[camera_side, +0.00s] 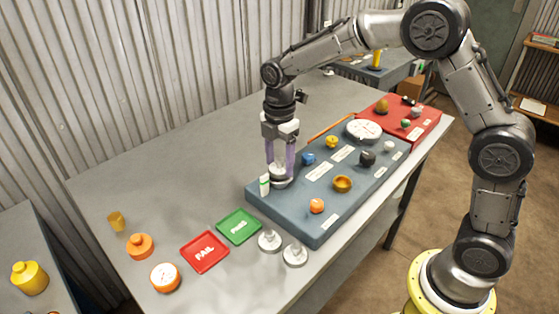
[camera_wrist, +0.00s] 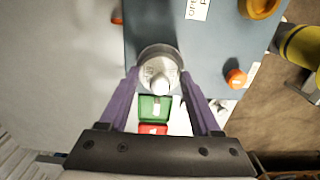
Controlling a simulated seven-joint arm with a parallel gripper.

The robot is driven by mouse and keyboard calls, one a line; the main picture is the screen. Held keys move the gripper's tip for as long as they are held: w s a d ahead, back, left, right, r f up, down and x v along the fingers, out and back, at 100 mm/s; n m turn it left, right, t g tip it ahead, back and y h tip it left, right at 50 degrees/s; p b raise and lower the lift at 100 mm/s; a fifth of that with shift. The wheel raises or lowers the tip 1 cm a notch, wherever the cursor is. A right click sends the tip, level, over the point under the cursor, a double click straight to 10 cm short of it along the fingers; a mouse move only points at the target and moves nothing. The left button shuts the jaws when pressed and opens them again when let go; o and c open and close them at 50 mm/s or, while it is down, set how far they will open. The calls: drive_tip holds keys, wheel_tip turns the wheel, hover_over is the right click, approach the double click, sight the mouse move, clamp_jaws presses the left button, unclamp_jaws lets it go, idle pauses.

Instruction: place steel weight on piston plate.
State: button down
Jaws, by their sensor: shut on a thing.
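The steel weight (camera_side: 278,170) is a silver disc with a knob, held between the purple fingers of my gripper (camera_side: 280,172). It sits right over a pale round plate (camera_side: 283,184), which looks like the piston plate, at the left end of the blue-grey panel. Whether the weight touches this plate cannot be told. In the wrist view the weight (camera_wrist: 161,74) lies between the fingertips of my gripper (camera_wrist: 160,78), and it and the fingers hide most of what is beneath. Two similar silver weights (camera_side: 269,240) (camera_side: 294,255) stand on the table near the panel's front corner.
A white and green upright indicator (camera_side: 264,185) stands close left of the plate. The blue-grey panel (camera_side: 318,226) carries several knobs and a white dial (camera_side: 364,130). Green PASS (camera_side: 239,226) and red FAIL (camera_side: 204,252) cards lie on the table. The table's back left is clear.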

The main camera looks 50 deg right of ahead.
sight(280, 159)
drive_tip(key=shift+f, duration=0.25)
drive_tip(key=shift+c, duration=0.5)
unclamp_jaws()
drive_tip(key=shift+r, duration=0.1)
wheel_tip(280, 159, up, 12)
drive_tip(key=s+d+r+m+t, duration=0.1)
drive_tip(key=s+r+m+t, duration=0.1)
drive_tip(key=s+m, duration=0.45)
drive_tip(key=s+d+r+m+t, duration=0.1)
drive_tip(key=s+d+r+m, duration=0.15)
drive_tip(key=s, duration=0.65)
drive_tip(key=s+f+m+t, duration=0.2)
drive_tip(key=s+f+m, duration=0.2)
drive_tip(key=s+m, duration=0.5)
drive_tip(key=shift+s+d+f+t, duration=0.3)
drive_tip(key=shift+s+f, duration=0.1)
drive_tip(key=shift+s, duration=1.15)
